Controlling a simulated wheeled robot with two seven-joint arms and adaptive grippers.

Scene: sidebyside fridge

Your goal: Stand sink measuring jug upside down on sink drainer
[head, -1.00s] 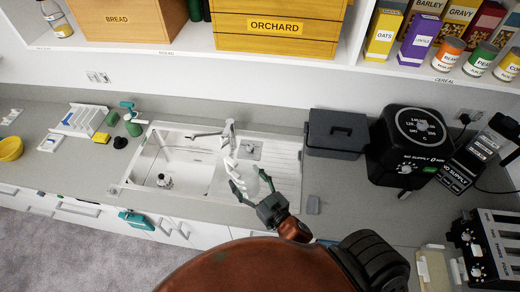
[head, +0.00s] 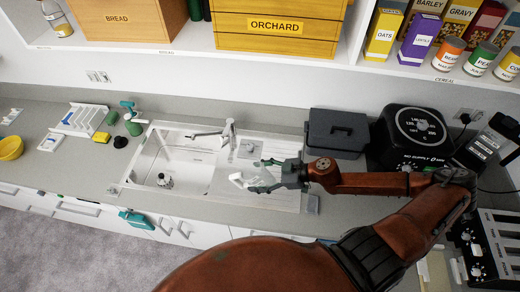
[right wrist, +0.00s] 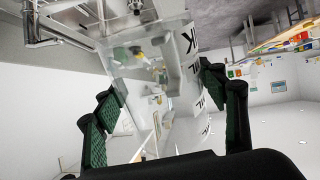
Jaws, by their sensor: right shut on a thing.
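The clear measuring jug is held over the sink drainer (head: 285,195). In the head view it is hard to make out; a white part of the jug (head: 237,180) shows left of the fingertips. In the right wrist view the clear jug (right wrist: 150,70) with dark lettering fills the space between the green finger pads. My right gripper (head: 262,176) is shut on it, pointing left, with the forearm coming in from the right. I cannot tell which way up the jug is, or whether it touches the drainer. My left gripper is not in view.
The sink basin (head: 180,160) with its tap (head: 230,135) lies left of the drainer. A dark grey bin (head: 337,130) and a black air fryer (head: 412,138) stand to the right.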

